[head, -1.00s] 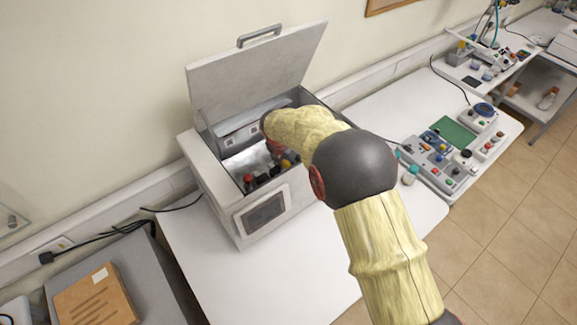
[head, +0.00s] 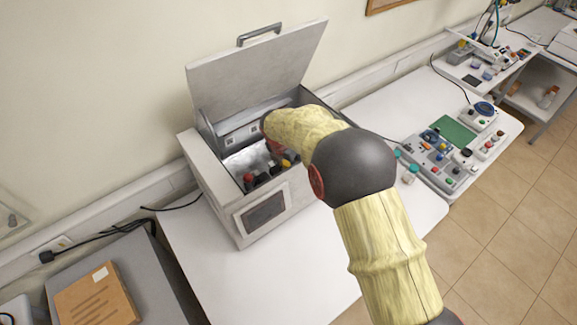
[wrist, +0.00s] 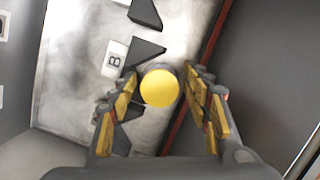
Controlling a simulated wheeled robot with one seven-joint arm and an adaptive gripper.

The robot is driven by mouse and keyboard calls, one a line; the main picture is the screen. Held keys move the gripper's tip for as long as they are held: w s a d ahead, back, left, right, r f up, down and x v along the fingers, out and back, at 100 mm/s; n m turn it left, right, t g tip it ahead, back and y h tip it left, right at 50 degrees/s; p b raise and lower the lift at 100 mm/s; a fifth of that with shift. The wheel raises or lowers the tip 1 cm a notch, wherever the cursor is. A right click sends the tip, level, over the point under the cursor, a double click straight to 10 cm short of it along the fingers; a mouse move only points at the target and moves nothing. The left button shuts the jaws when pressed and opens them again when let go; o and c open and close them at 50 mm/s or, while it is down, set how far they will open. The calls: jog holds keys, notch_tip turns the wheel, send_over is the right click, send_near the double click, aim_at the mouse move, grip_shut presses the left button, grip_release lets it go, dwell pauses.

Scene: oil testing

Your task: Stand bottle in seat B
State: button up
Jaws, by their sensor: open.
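The bottle, with a round yellow cap (wrist: 160,88), stands between my fingers in the wrist view. Its pale body shows only partly below the cap. A white label with the letter B (wrist: 115,60) lies just left of it, marking seat B, between dark wedge-shaped pieces (wrist: 145,53). The bottle is beside this label; I cannot tell how deep it sits. My gripper (wrist: 160,78) is open around the cap, with a finger on each side. In the head view my arm reaches into the open box (head: 190,160), and my wrist hides much of the seats.
The box's lid (head: 255,75) is raised at the back. Coloured caps or knobs, one red (head: 248,177), show near its front wall. A control panel (head: 440,160) stands on the white table to the right.

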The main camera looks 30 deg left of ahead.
jog(key=b+v, duration=0.1)
jog(key=v, duration=1)
jog(key=shift+r, duration=0.25)
jog(key=shift+s, duration=0.15)
